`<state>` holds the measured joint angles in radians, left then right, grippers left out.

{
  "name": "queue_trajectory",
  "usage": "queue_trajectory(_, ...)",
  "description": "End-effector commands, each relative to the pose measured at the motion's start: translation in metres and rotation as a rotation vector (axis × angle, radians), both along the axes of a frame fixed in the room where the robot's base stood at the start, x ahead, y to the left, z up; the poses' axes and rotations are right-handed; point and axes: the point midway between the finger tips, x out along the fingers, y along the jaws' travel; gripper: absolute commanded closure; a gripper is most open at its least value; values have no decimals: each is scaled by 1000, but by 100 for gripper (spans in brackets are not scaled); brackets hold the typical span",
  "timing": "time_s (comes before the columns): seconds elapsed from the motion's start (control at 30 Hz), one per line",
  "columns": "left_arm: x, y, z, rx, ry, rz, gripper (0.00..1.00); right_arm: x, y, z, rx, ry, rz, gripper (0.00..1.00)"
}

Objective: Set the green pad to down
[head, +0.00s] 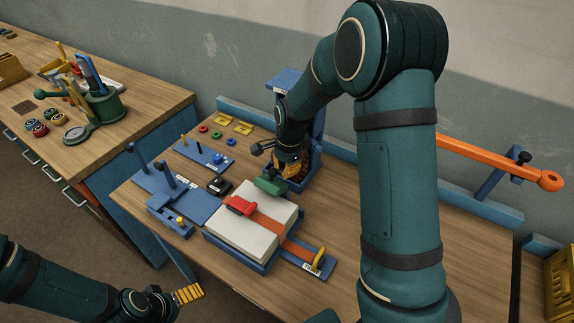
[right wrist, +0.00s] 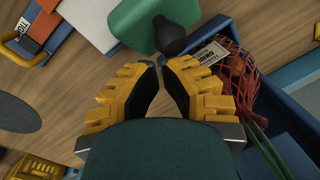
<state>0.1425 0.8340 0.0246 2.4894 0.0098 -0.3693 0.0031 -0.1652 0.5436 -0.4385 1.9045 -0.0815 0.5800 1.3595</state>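The green pad (head: 271,185) sits at the far right corner of the white sack (head: 262,232). In the right wrist view the green pad (right wrist: 148,20) is at the top, with a dark round knob (right wrist: 170,36) at its near corner. I cannot tell whether the pad touches the sack. My right gripper (head: 288,172) is just beyond the pad; in its wrist view (right wrist: 162,72) the yellow fingers are a little apart with only table between them. My left gripper (head: 190,293) is low at the left, away from the table; its finger gap cannot be made out.
A red pad (head: 240,206) lies on the sack by an orange strap (head: 265,222). A blue stand with a red net bag (right wrist: 240,85) is close to my right gripper. Blue fixtures (head: 175,190) with posts fill the table's left.

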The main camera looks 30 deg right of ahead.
Motion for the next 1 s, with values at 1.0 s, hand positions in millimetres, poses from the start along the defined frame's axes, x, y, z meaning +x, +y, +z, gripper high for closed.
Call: queue_trajectory(1.0,-1,1,19,-3,-1,0,0,-12,21,1,-89,-51,3,100)
